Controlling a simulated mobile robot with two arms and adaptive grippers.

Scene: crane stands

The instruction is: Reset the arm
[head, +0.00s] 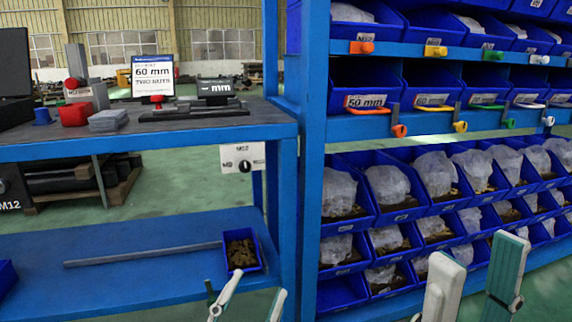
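My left gripper (260,284) shows at the bottom edge, left of centre. Its two pale fingers stand apart with nothing between them, in front of the lower shelf of the bench. My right gripper (480,252) shows at the bottom right. Its white and green-sided fingers are spread, with no held object visible, in front of the bin rack. Most of both arms is out of view.
A blue bench (150,268) at the left carries a long grey bar (145,254) and a small blue bin (242,252) on its lower shelf. Its top holds a sign reading 60 mm (153,76) and a red block (76,114). A blue rack (312,160) with several bins fills the right.

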